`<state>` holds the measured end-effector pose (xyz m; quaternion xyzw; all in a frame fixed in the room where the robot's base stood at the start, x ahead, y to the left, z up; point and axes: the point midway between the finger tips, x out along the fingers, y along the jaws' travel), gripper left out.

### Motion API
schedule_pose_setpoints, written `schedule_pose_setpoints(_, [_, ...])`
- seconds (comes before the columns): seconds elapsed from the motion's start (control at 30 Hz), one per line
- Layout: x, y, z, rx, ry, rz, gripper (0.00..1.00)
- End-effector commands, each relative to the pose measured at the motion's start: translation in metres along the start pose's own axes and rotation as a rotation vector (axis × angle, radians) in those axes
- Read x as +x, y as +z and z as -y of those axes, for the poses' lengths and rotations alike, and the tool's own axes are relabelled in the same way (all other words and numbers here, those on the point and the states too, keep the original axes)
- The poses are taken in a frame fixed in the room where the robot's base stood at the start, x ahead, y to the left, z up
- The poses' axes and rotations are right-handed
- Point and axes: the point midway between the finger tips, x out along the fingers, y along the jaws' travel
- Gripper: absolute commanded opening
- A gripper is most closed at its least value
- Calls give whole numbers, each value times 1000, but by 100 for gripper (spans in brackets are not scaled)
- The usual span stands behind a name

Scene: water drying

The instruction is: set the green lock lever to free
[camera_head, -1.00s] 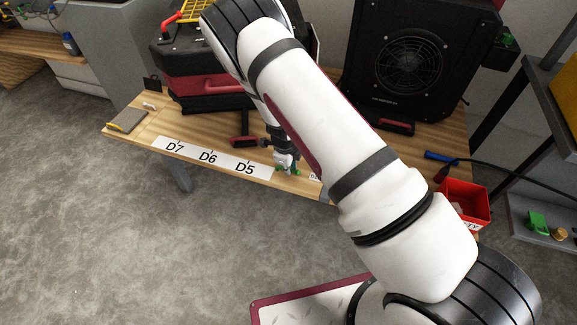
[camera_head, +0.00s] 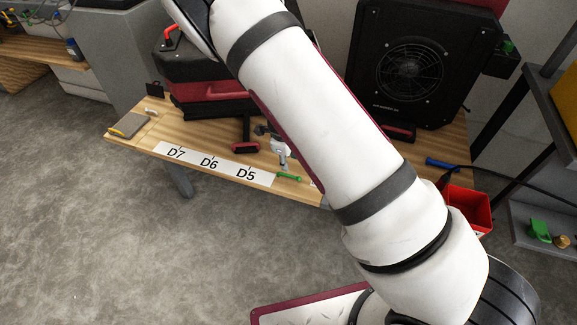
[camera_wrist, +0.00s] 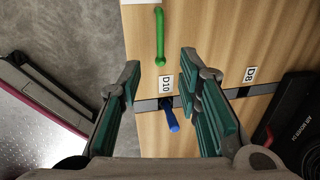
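The green lock lever (camera_wrist: 159,36) is a thin bar with rounded ends on the wooden table top. In the wrist view it runs up the picture, its lower end near the gap between my fingertips. In the head view the lever (camera_head: 289,177) lies along the table's front edge, right of the D5 label. My gripper (camera_wrist: 160,72) is open, with grey and teal fingers and nothing between them. The fingers do not touch the lever in the wrist view; their height above it is unclear. In the head view my arm hides most of the gripper.
A blue handle (camera_wrist: 171,119) stands by the D10 label (camera_wrist: 166,85), below the lever in the wrist view. A D8 label (camera_wrist: 250,75) lies right. A black fan unit (camera_head: 420,65), a black and red case (camera_head: 205,75) and a red bin (camera_head: 467,207) are around the table.

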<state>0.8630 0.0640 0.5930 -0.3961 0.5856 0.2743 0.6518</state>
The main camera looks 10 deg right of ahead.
Motion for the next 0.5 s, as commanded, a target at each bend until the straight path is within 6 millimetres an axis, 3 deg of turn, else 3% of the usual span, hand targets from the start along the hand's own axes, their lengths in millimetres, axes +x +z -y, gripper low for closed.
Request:
schedule_pose_setpoints(0.2, [-21,0,0,-1,0,0,31])
schedule_pose_setpoints(0.5, [-23,0,0,0,0,0,31])
